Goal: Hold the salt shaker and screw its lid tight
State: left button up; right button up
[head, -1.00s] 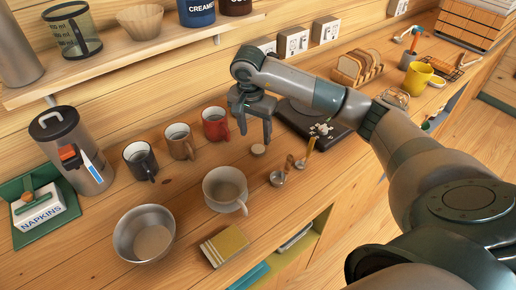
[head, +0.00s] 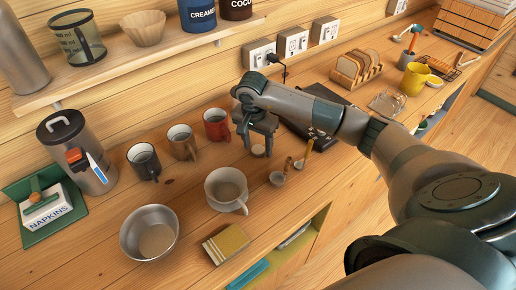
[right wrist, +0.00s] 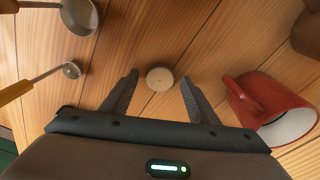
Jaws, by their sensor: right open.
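A small round pale disc (head: 258,150) lies on the wooden counter; in the right wrist view the disc (right wrist: 160,78) has a tiny dark dot near its middle. It looks like a lid, but I cannot tell for sure. I cannot make out a salt shaker body in either view. My right gripper (head: 257,147) is open above the disc, pointing down. In the right wrist view its two fingers (right wrist: 159,82) appear on either side of the disc, with clear gaps. My left gripper is not in view.
A red mug (right wrist: 262,105) stands close beside the right gripper. Metal scoops (head: 278,178) lie on its other side. A large cream cup (head: 227,190), a steel bowl (head: 150,232) and a dark board (head: 300,125) are nearby. Bare counter surrounds the disc.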

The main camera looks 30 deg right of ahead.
aim_at(258, 150)
jog(key=c, duration=1.1)
jog(key=shift+r, duration=0.1)
jog(key=shift+r+b, duration=0.7)
jog(key=shift+r, duration=0.1)
notch_tip(258, 150, up, 2)
jog(key=shift+r+b, duration=0.15)
jog(key=shift+b, duration=0.55)
jog(key=s+r+b, duration=0.1)
jog(key=s+r, duration=0.1)
jog(key=s, duration=0.2)
jog(key=s+r+b, duration=0.1)
jog(key=s+r, duration=0.1)
jog(key=s, duration=0.1)
jog(key=s+r+b, duration=0.1)
jog(key=s+r, duration=0.2)
jog(key=s, duration=0.1)
jog(key=shift+s+d+b, duration=0.35)
jog(key=shift+b, duration=0.05)
